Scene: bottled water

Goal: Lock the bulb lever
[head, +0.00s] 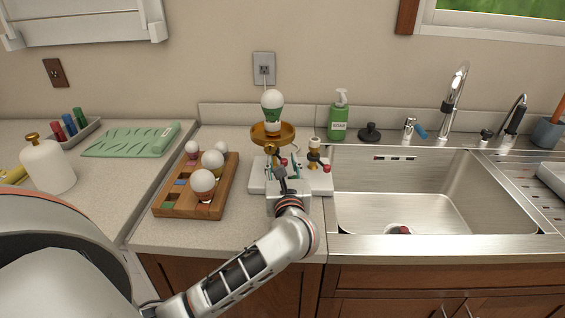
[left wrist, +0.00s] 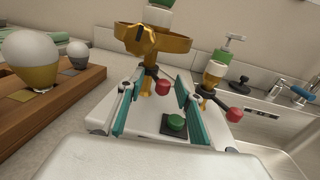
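A white bulb with a green label (head: 272,101) stands upright in a gold ring holder (head: 259,135) on a white stand (head: 321,183). In the left wrist view the gold holder (left wrist: 174,43) is at the top, and the bulb is mostly cut off. A dark lever with a red knob (left wrist: 162,87) hangs below the holder. My left gripper (left wrist: 158,103) is open, its teal fingers apart on either side of the red knob; I cannot tell whether either touches it. In the head view my left gripper (head: 283,170) is in front of the holder. My right gripper is not in view.
A second lever with a red knob (left wrist: 234,114) is on a smaller gold post to the right. A green button (left wrist: 176,122) sits low between the fingers. A wooden bulb tray (head: 166,206) lies left; the sink (head: 440,212) is right. A green soap bottle (head: 338,119) stands behind.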

